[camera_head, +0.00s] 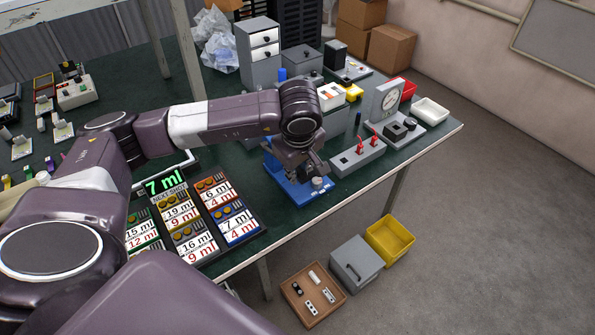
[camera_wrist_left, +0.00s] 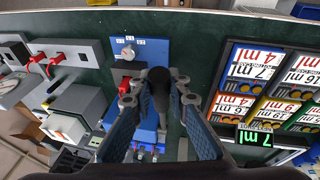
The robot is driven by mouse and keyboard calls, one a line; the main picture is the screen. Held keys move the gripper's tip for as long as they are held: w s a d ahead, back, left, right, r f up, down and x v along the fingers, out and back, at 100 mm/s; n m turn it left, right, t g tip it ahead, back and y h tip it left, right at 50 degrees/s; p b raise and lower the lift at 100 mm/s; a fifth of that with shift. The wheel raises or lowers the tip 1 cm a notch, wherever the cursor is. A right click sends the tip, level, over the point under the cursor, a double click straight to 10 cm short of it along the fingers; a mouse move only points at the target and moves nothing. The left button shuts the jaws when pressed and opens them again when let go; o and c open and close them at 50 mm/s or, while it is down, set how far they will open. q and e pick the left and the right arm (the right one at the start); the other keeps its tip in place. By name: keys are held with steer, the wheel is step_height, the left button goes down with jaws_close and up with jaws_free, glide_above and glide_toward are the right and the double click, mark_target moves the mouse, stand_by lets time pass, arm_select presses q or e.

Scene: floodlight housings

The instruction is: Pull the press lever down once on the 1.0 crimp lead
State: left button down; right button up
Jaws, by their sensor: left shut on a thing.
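The blue press (camera_head: 307,197) stands near the table's front edge, partly hidden under my left gripper (camera_head: 301,160). In the left wrist view its blue plate (camera_wrist_left: 154,50) carries a pale round knob (camera_wrist_left: 128,52) and several small labels, too small to read surely. A dark lever handle (camera_wrist_left: 159,84) stands up between the fingers of my left gripper (camera_wrist_left: 161,96), which is shut on it. A red part (camera_wrist_left: 125,85) shows beside the fingers. The lower part of the lever is hidden by the gripper. My right gripper is in neither view.
A grey box with red switches (camera_head: 358,155) stands right of the press, and a gauge unit (camera_head: 389,103) stands behind it. Coloured number boards (camera_head: 184,225) lie to the left. A wooden tray (camera_head: 313,294), a grey box (camera_head: 357,264) and a yellow bin (camera_head: 390,240) are below the table edge.

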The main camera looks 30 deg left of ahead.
arm_select(q)
steer(key=shift+s+d+f+y+b, duration=0.1)
steer(key=shift+f+y+b, duration=0.05)
steer(key=shift+f+b, duration=0.35)
steer(key=shift+d+f+y+b, duration=0.15)
steer(key=shift+f+b, duration=0.2)
steer(key=shift+b, duration=0.25)
steer(key=shift+f+t+y+b, duration=0.2)
steer(key=shift+t+y+b, duration=0.1)
steer(key=shift+b, duration=0.15)
step_height(320, 180, down, 2)
steer(key=y+b, duration=0.1)
steer(key=b, duration=0.2)
steer(key=shift+b, duration=0.35)
